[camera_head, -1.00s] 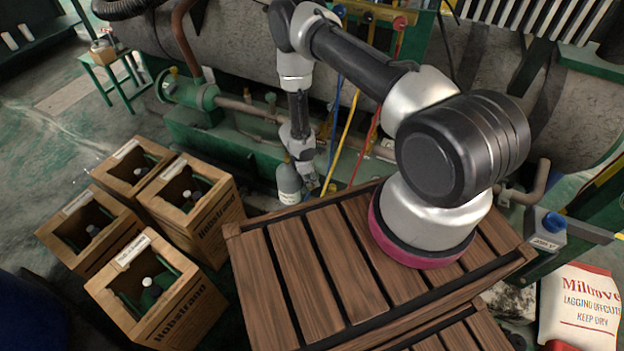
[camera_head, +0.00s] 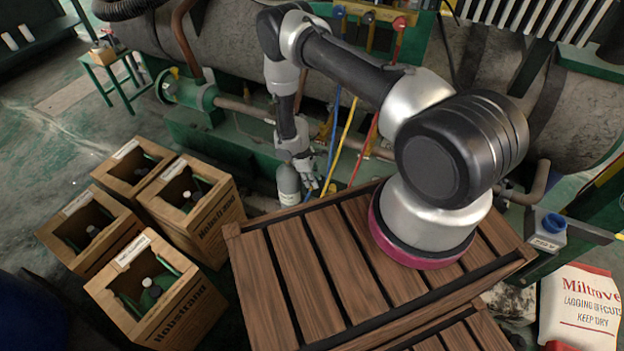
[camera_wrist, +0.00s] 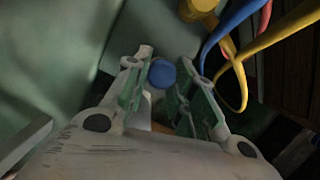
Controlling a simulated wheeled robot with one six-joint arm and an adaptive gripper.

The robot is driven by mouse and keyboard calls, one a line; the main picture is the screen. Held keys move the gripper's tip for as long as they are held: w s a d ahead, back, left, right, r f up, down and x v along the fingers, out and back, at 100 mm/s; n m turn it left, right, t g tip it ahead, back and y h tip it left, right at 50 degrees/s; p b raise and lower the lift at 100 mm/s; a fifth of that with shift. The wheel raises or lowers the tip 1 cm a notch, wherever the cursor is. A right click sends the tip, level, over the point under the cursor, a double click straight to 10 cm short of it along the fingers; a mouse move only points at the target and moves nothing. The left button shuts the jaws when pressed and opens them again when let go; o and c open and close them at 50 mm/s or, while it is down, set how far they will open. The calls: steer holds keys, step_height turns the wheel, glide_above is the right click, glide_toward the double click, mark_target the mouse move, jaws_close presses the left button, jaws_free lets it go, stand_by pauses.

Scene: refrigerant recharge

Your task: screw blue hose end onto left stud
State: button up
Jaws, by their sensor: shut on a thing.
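In the head view my gripper (camera_head: 310,174) is low in front of the machine, beside a grey bottle-shaped cylinder (camera_head: 289,184). The wrist view shows its two fingers around a round blue piece (camera_wrist: 161,73), which I take to be the blue hose end. The blue hose (camera_wrist: 228,27) passes behind the right finger, and its join to the blue piece is hidden. In the head view the blue hose (camera_head: 334,125) hangs from the manifold down behind my gripper. I cannot make out the left stud in either view.
A yellow hose (camera_head: 347,130) and a red hose (camera_head: 367,145) hang close to the right of my gripper. A slatted wooden crate (camera_head: 300,260) fills the foreground. Open wooden boxes (camera_head: 195,205) with bottles stand at the left. Pipework (camera_head: 240,106) runs along the machine behind.

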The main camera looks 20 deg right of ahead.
steer(key=m, duration=0.3)
steer(key=shift+w+d+f+g, duration=0.1)
steer(key=shift+g, duration=0.2)
steer(key=o, duration=1.1)
